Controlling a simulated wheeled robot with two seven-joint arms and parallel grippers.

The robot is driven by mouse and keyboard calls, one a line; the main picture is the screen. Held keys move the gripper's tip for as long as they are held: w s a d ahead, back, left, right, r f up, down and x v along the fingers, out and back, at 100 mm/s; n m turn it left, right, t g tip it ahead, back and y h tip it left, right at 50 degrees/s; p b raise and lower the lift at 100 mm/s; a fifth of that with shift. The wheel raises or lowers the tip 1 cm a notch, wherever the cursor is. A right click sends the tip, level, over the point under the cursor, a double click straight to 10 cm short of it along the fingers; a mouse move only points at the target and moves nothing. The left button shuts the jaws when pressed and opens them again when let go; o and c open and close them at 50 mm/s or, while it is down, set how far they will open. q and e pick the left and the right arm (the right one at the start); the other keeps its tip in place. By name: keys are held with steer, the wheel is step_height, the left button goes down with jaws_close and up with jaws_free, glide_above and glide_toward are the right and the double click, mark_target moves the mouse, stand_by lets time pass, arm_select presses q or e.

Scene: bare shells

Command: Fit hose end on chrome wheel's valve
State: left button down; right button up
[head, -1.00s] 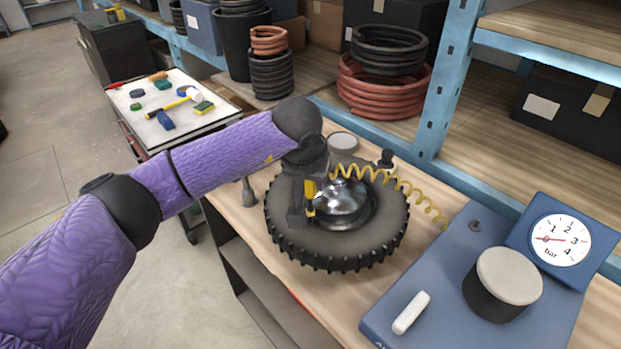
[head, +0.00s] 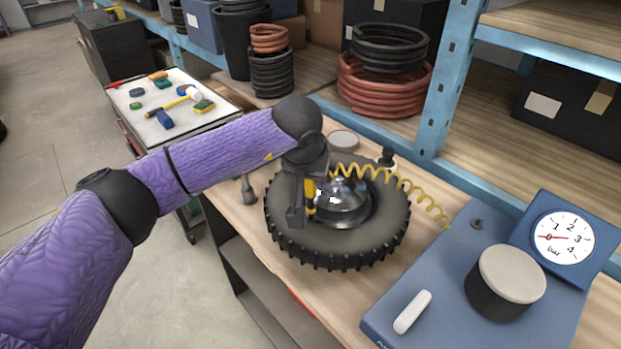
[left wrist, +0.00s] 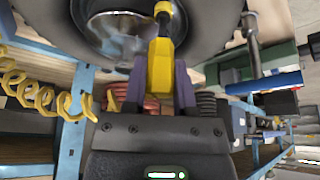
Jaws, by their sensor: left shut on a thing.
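The chrome wheel (head: 345,205) has a black knobbly tyre (head: 375,235) and lies flat on the wooden bench. My left gripper (head: 303,205) is over the tyre at the left side of the hub, pointing down. It is shut on the yellow hose end (head: 310,197). My right gripper is not in view.
The coiled yellow hose (head: 405,185) runs right towards a blue pump unit (head: 435,285) with a gauge (head: 563,238) reading about 0. A grey-lidded cylinder (head: 505,285) stands on it. A small dark tool (head: 248,190) stands left of the tyre. A blue shelf post (head: 445,90) rises behind.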

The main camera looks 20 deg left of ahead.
arm_select(q)
steer(key=shift+f+b, duration=0.6)
steer(key=shift+f, duration=0.05)
stand_by(0.3)
steer(key=shift+f+b, duration=0.35)
steer(key=shift+f, duration=0.05)
steer(key=shift+f+b, duration=0.3)
steer(key=shift+b, duration=0.05)
stand_by(0.4)
